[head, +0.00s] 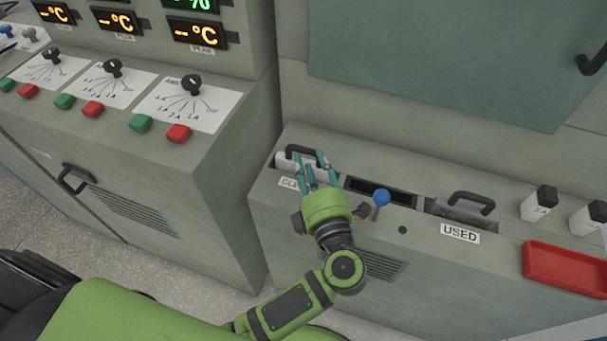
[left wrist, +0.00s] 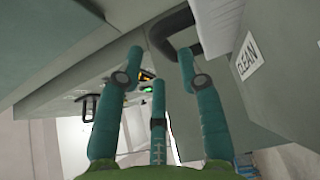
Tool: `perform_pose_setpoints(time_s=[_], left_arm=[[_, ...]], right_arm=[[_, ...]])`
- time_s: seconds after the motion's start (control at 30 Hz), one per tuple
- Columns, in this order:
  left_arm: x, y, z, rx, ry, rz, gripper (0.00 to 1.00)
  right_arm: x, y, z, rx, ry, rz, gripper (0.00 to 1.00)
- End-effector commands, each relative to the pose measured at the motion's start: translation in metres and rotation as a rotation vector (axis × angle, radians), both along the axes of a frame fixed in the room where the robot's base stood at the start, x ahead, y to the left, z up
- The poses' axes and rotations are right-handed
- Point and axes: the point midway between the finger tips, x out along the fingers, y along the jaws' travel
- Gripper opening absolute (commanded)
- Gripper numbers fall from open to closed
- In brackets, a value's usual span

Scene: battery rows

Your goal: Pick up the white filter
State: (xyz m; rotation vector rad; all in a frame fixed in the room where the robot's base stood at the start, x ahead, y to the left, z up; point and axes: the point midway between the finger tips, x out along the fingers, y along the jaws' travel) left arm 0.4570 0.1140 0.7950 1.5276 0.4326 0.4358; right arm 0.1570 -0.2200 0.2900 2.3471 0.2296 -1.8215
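The white filter (head: 284,165) sits in the slot above the partly hidden CLEAN label (head: 288,182), with a black handle (head: 293,150) on top. My left gripper (head: 310,158) has teal fingers and is over the right part of this filter, hiding some of it. In the left wrist view the fingers (left wrist: 160,52) are spread apart with nothing held between them. The black handle (left wrist: 183,22) shows close to the fingertips there, and the CLEAN label (left wrist: 248,57) is at right. Contact with the handle cannot be told. My right gripper is not in view.
A red tray (head: 565,266) hangs at right. A control console (head: 225,150) stands at left.

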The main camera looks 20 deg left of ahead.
Motion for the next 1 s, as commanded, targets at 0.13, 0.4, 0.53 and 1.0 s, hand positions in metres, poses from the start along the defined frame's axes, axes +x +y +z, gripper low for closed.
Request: perform_pose_setpoints(time_s=[0.13, 0.4, 0.53, 1.0], left_arm=[[0.020, 0.014, 0.000, 0.004, -0.003, 0.001, 0.37], [0.030, 0.020, -0.002, 0.001, 0.001, 0.000, 0.37], [0.029, 0.020, -0.002, 0.001, 0.001, 0.000, 0.25], [0.029, 0.019, -0.002, -0.001, 0.002, 0.000, 0.00]], right_arm=[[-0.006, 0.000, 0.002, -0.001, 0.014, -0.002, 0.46], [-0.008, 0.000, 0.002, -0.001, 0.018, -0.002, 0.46], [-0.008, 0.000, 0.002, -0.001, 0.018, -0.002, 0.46], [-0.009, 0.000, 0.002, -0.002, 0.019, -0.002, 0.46]])
